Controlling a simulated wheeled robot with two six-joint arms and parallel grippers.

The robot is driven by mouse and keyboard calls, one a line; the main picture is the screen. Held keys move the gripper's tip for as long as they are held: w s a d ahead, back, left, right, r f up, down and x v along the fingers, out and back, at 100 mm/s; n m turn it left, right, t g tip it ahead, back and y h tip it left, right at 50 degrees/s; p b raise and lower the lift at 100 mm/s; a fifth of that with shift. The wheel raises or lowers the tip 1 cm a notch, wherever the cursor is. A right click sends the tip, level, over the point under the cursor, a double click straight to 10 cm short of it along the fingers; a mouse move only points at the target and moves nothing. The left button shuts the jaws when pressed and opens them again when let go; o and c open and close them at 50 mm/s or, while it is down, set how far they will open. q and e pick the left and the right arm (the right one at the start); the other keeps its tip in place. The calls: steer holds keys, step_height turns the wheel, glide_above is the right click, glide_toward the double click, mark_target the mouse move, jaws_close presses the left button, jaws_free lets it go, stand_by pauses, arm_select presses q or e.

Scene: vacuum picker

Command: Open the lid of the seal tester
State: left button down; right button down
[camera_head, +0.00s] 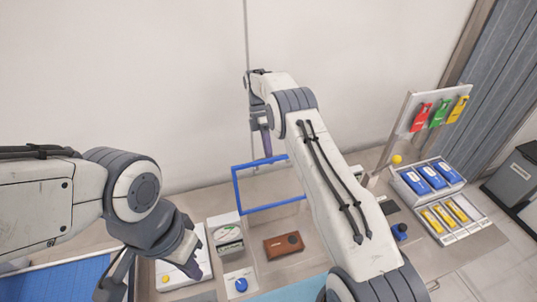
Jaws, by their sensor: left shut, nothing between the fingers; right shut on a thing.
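The seal tester looks to be the clear box on the bench, with a blue-framed lid (237,190) raised and tilted up. A brown item (284,245) shows below the lid, seemingly in the tester. My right gripper (267,153) is at the top edge of the blue frame, shut on it; its fingers are small and partly hidden by my arm. My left gripper (195,266) is shut and empty, above a white device with a yellow button (166,279) at the lower left. My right arm hides part of the tester's right side.
A box of white items (229,238) and a blue knob panel (241,285) stand left of the tester. At right are trays of blue packs (430,177) and yellow packs (449,212), and a rack with colored tags (436,113). A blue mat (62,283) lies at lower left.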

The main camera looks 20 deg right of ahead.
steer(key=shift+d+f, duration=0.1)
steer(key=shift+f, duration=0.2)
steer(key=c, duration=0.8)
jaws_free()
steer(key=shift+c, duration=0.2)
steer(key=shift+r, duration=0.1)
steer(key=s+d+r+b, duration=0.8)
steer(key=r+b, duration=0.1)
steer(key=r, duration=0.2)
steer(key=shift+s+b, duration=0.2)
steer(key=shift+b, duration=0.15)
